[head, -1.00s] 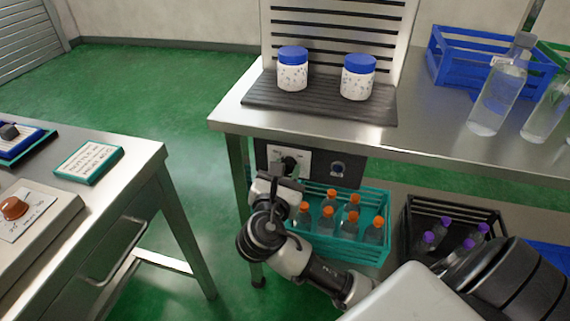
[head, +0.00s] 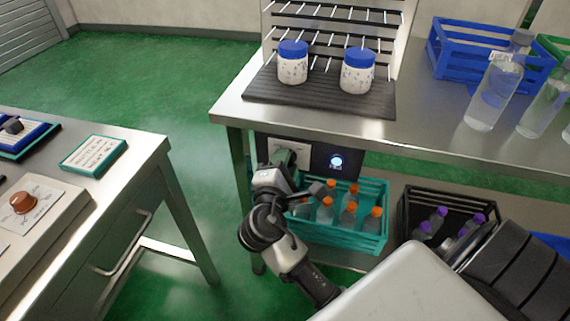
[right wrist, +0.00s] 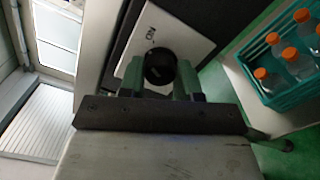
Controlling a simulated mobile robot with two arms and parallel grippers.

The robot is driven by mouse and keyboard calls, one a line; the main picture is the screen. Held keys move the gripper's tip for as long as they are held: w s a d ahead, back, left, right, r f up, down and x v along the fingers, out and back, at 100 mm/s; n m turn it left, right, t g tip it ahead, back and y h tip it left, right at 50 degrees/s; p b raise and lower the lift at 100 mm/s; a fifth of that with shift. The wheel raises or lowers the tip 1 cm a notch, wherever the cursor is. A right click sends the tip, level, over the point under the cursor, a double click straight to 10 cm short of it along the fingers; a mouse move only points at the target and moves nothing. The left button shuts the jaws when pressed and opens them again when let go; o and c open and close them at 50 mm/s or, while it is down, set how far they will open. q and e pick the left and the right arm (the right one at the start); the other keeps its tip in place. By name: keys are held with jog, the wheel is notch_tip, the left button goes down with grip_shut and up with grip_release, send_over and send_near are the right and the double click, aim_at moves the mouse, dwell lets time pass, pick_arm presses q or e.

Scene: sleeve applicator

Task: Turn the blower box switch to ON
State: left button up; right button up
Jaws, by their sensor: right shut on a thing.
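The blower box (head: 322,158) is a dark panel under the front edge of the steel table. A round indicator (head: 336,161) on it glows blue-white. The switch is a black round knob (right wrist: 160,68) on a white label plate (right wrist: 178,36) in the right wrist view. My right gripper (head: 287,160) is at the plate in the head view. Its two green fingers (right wrist: 160,82) are shut on the knob, one on each side. The gripper hides most of the knob in the head view. My left gripper does not show.
Two white jars with blue lids (head: 357,70) stand on a dark ribbed mat (head: 310,96) before a slotted panel. A teal crate (head: 345,232) of orange-capped bottles sits close to the right of my gripper. A second table (head: 140,150) is at the left.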

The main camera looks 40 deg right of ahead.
jog(key=shift+f+m+b, duration=0.15)
jog(key=shift+m+b, duration=0.2)
jog(key=shift+m, duration=0.75)
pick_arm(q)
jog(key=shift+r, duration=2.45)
pick_arm(e)
jog(key=shift+m, duration=0.8)
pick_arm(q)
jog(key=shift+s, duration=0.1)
pick_arm(e)
jog(key=o, duration=0.9)
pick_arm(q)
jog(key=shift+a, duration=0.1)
pick_arm(e)
jog(key=shift+o, duration=0.2)
